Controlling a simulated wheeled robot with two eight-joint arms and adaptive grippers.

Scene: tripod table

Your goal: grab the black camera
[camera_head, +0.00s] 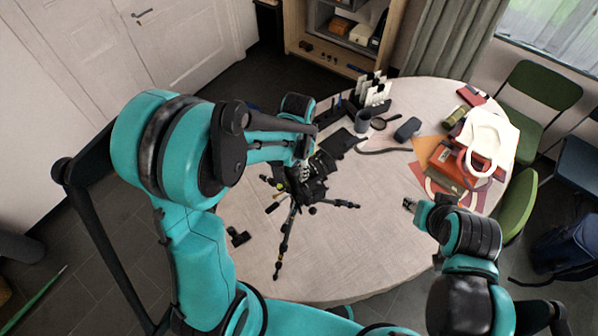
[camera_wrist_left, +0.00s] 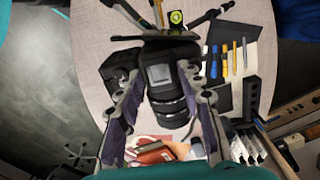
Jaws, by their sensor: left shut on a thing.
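The black camera (camera_head: 316,183) sits on a tripod (camera_head: 287,238) with spread legs near the left part of the round table (camera_head: 370,265). My left gripper (camera_head: 303,158) reaches it from above and behind, and my arm partly hides it. In the left wrist view the camera (camera_wrist_left: 172,97) with its lens lies between the two fingers of my left gripper (camera_wrist_left: 160,72), which is shut on it. The tripod head with a green level (camera_wrist_left: 176,17) shows beside the camera. My right gripper (camera_head: 411,204) is above the table's right side, apart from the camera; its jaw opening is too small to judge.
A white bag (camera_head: 489,140) and a red bag lie at right. A small black item (camera_head: 238,236) lies left of the tripod. The front of the table is clear.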

